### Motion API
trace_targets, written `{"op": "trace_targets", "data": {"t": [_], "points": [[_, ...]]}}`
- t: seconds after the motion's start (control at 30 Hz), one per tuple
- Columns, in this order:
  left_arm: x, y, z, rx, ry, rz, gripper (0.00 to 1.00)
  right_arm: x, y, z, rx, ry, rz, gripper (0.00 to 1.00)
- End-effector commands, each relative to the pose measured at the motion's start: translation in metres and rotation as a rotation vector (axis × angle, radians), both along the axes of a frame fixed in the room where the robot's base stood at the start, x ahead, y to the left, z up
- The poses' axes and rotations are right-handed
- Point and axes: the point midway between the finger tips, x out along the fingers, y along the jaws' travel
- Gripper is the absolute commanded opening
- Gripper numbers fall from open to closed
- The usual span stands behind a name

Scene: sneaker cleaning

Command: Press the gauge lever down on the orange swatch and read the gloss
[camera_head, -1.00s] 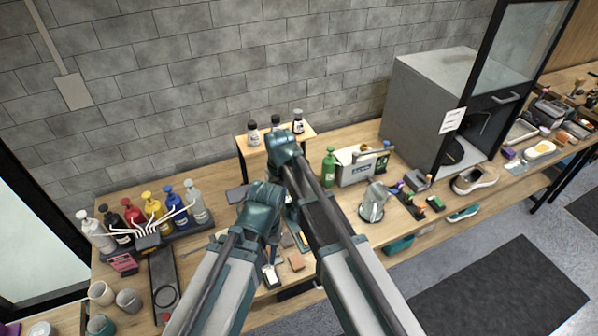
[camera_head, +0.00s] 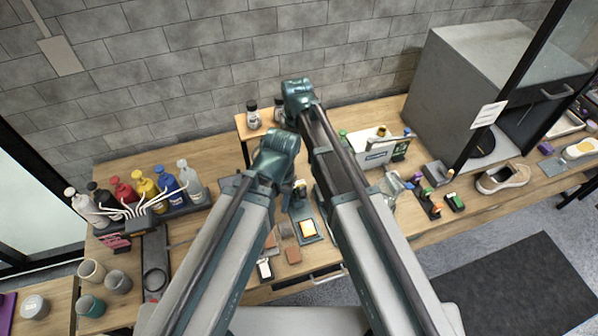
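A dark upright device (camera_head: 300,200), apparently the gauge, stands just behind the swatch. Its lever and any reading are too small to make out. My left arm rises from the lower left to a teal joint beside the device. My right arm rises from the bottom to a teal joint further back. The arm links hide both grippers, so their fingers and anything in them do not show.
Colored bottles (camera_head: 170,188) stand at the left, with cups (camera_head: 118,281) in front. A small raised shelf (camera_head: 243,128) holds dark-capped bottles. Brown blocks and a white-faced card (camera_head: 265,269) lie left of the swatch. A grey cabinet (camera_head: 462,75) and a sneaker (camera_head: 503,178) are at the right.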

Motion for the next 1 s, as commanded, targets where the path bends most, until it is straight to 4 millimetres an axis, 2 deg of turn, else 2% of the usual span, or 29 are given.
{"op": "trace_targets", "data": {"t": [0.17, 0.37, 0.97, 1.0], "points": [[0.0, 0.0, -0.006, 0.0, 0.0, 0.0, 0.45, 0.001, 0.0, -0.006, 0.0, 0.0, 0.0, 0.0], [0.0, 0.0, -0.024, 0.0, -0.001, 0.002, 0.45, 0.001, 0.0, -0.024, 0.0, 0.0, 0.0, 0.0], [0.001, 0.0, -0.108, 0.001, -0.003, -0.006, 0.45, 0.007, 0.002, -0.108, 0.0, 0.0, 0.0, 0.0], [0.001, 0.0, -0.107, 0.001, -0.003, -0.006, 0.45, -0.002, -0.001, -0.108, 0.0, 0.0, 0.0, 0.0]]}}
